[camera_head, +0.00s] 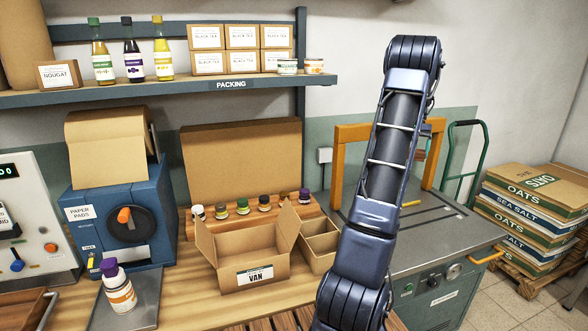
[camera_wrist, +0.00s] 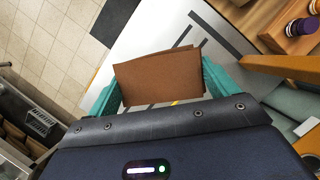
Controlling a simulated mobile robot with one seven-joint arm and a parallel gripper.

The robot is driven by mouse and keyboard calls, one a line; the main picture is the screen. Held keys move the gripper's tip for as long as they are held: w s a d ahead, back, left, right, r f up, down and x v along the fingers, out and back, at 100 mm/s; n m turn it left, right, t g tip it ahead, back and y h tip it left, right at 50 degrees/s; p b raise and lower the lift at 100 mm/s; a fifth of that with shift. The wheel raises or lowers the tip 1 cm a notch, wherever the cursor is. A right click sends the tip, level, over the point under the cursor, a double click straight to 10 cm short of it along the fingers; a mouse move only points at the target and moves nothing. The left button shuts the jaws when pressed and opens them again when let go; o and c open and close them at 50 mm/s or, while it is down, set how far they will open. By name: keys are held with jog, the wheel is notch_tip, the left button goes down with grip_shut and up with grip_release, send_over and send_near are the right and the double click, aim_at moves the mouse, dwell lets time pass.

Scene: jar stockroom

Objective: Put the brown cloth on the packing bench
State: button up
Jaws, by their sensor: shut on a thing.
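The brown cloth (camera_wrist: 158,78) shows in the wrist view as a flat folded piece between the two teal fingers of my gripper (camera_wrist: 161,84). My gripper is shut on it and holds it above a grey machine top with dark stripes. In the head view my arm rises at the centre right, and the gripper and cloth cannot be made out. The wooden packing bench (camera_head: 193,292) lies left of my arm in the head view, under the PACKING shelf. A corner of a wooden surface with jars also shows at the top right of the wrist view.
An open VAN box (camera_head: 255,276), a divided carton (camera_head: 318,245), a row of small jars, a blue paper-pad machine (camera_head: 122,225) and a white bottle (camera_head: 119,290) crowd the bench. An orange frame (camera_head: 350,135) stands on the grey machine (camera_head: 440,262) at right.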

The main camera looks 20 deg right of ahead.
jog(key=shift+s+d+f+n, duration=0.15)
jog(key=shift+s+f+n, duration=0.1)
jog(key=shift+f+n, duration=0.25)
jog(key=s+d+f+n+g+h, duration=0.1)
jog(key=s+d+f+n+h, duration=0.2)
jog(key=f+n, duration=0.55)
jog(key=n+t+h, duration=0.4)
jog(key=n, duration=1.2)
send_over(406, 231)
jog(key=a, duration=0.2)
notch_tip(406, 231, down, 5)
jog(key=shift+n, duration=0.25)
jog(key=f, duration=1.9)
jog(key=shift+s+d+f, duration=0.15)
jog(key=shift+d+f, duration=0.1)
jog(key=shift+f, duration=0.1)
jog(key=o, duration=0.6)
jog(key=shift+f, duration=0.15)
jog(key=shift+c, duration=0.2)
jog(key=shift+o, duration=1.3)
